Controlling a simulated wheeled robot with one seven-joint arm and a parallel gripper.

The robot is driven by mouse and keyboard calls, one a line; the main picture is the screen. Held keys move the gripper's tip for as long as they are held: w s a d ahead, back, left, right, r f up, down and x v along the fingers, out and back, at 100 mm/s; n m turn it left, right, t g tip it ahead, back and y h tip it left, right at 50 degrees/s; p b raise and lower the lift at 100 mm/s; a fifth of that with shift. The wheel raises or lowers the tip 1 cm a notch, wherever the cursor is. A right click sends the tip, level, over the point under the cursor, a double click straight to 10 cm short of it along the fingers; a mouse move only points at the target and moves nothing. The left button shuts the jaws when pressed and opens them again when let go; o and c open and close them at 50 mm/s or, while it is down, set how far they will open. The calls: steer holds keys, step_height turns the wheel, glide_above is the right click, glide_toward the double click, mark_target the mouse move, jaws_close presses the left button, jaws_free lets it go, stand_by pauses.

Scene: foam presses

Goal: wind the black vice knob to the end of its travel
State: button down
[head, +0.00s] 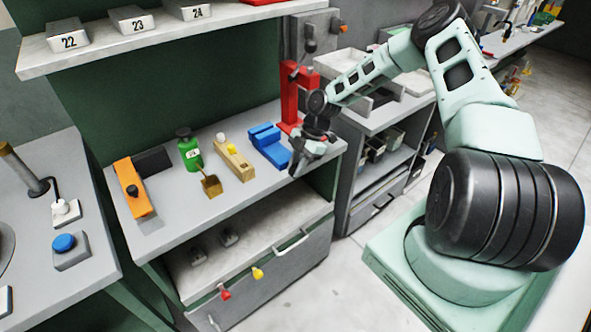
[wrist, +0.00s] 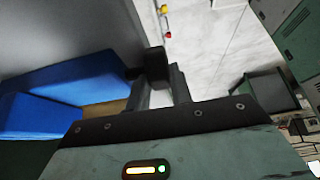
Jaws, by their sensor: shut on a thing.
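The blue vice (head: 268,146) sits on the grey bench near its right end, and it fills the left of the wrist view (wrist: 70,85). The black vice knob (wrist: 155,61) sticks out from the vice's end on a short dark shaft. My gripper (wrist: 160,82) is shut on the knob, with a finger on either side of it. In the head view my gripper (head: 304,162) is just right of the vice, near the bench's front edge, and it hides the knob there. I cannot tell how far the vice's jaws are apart.
A red press (head: 289,95) stands close behind my gripper. A wooden block with a yellow top (head: 235,160), a green bottle (head: 189,152) and an orange tool (head: 134,188) are farther left. A shelf (head: 120,45) with numbered boxes hangs above.

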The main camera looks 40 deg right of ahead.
stand_by(0.4)
steer(key=c, duration=1.2)
jaws_free()
steer(key=shift+c, duration=0.2)
steer(key=b+v, duration=0.4)
steer(key=v, duration=1.3)
steer(key=shift+d+b, duration=0.4)
